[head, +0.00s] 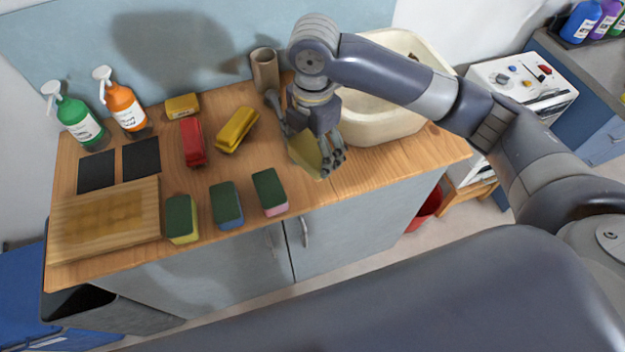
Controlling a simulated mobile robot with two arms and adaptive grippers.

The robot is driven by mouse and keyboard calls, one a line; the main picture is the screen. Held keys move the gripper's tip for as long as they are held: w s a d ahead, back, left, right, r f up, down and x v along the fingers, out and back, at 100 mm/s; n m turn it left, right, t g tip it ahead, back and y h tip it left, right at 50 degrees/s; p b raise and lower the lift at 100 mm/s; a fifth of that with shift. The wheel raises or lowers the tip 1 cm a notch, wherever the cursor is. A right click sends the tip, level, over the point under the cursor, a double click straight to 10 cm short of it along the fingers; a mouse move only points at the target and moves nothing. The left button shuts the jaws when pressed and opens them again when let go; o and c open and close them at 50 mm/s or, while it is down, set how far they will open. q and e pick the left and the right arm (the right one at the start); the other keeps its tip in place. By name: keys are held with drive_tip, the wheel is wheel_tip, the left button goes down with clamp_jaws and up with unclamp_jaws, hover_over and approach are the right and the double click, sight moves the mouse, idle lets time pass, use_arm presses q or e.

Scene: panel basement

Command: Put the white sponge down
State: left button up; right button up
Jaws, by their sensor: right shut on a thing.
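My right gripper (312,146) is over the right part of the wooden counter (365,167), in front of the white basin. It is shut on a yellowish sponge-like block (305,152), tilted between the fingers and partly covered by them. I cannot tell whether its lower edge touches the counter. No clearly white sponge shows. Three sponges with dark green tops stand along the front of the counter: one with a yellow base (181,218), one with a blue base (227,205) and one with a pink base (269,192). My left gripper is not in view.
Behind stand a green bottle (77,120), an orange bottle (124,105), a yellow block (182,105), a red stapler-like thing (193,142), a yellow one (237,130) and a brown tube (264,70). The basin (385,125) is right. Bare wood lies front right.

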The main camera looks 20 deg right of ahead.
drive_tip(key=p, duration=0.1)
hover_over(313, 184)
wheel_tip(313, 184, down, 6)
drive_tip(key=shift+d+r, duration=0.1)
drive_tip(key=shift+r, duration=0.15)
wheel_tip(313, 184, down, 4)
drive_tip(key=shift+s+r+p, duration=0.1)
drive_tip(key=shift+r+p, duration=0.1)
drive_tip(key=shift+p, duration=0.2)
drive_tip(key=shift+f, duration=0.35)
drive_tip(key=shift+f, duration=0.15)
drive_tip(key=o, duration=0.9)
drive_tip(key=shift+o, duration=0.2)
wheel_tip(313, 184, up, 12)
drive_tip(key=shift+r+b, duration=0.25)
drive_tip(key=shift+b, duration=1)
drive_tip(key=shift+f, duration=0.1)
